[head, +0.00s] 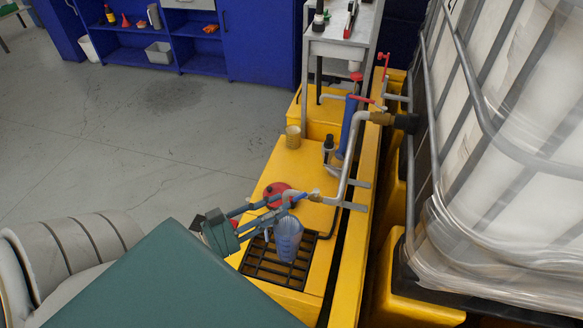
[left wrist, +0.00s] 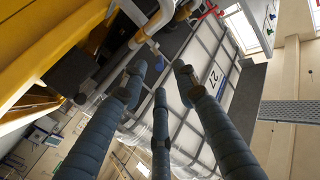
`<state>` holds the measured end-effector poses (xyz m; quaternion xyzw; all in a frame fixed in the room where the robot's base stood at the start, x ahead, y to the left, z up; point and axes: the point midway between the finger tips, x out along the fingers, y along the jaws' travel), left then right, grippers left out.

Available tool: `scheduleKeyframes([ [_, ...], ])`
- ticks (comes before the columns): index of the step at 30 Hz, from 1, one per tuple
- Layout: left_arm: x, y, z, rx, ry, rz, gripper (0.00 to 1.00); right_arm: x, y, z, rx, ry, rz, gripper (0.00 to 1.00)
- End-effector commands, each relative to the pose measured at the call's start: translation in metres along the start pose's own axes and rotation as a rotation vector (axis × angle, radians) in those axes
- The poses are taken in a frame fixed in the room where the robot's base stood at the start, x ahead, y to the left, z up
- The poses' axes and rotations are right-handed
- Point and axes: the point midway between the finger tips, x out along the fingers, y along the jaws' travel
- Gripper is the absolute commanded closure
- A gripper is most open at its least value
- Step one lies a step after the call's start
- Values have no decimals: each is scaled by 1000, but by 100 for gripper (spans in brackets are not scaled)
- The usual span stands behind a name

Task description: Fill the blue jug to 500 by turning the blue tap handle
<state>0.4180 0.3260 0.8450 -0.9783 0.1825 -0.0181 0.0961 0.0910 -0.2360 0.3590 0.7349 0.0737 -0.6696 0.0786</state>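The translucent blue jug (head: 288,240) stands upright on a black grate (head: 262,262) in the yellow platform. A grey pipe (head: 345,170) bends down and ends in a tap (head: 315,196) near the jug. My left gripper (head: 290,200) reaches in from the left, its fingers just above the jug and close to the tap's end. In the left wrist view the three fingers (left wrist: 160,80) are spread, with nothing visibly held. The pipe (left wrist: 150,28) shows beyond the fingertips there. I cannot make out the blue handle clearly, nor the jug's liquid level. My right gripper is out of view.
A red disc (head: 277,193) lies behind the fingers. A yellowish cup (head: 293,137) and a dark bottle (head: 328,146) stand farther back. A large caged white tank (head: 510,130) fills the right side. The grey floor (head: 130,140) at left is mostly clear.

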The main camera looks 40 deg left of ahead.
Motion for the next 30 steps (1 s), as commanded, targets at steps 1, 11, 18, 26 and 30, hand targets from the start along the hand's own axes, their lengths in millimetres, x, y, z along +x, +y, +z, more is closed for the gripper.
scheduleKeyframes([
  [1, -12, 1, 1, -1, -4, 1, 70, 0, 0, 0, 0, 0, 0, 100],
  [11, -57, 0, 0, 1, 0, 1, 70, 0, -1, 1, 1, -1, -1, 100],
  [18, -61, 0, 0, 1, 1, 0, 70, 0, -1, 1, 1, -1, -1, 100],
  [26, -60, 0, 0, 1, 1, 0, 70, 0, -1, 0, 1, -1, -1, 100],
  [30, -60, 0, 0, 0, 1, 1, 70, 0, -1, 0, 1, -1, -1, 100],
])
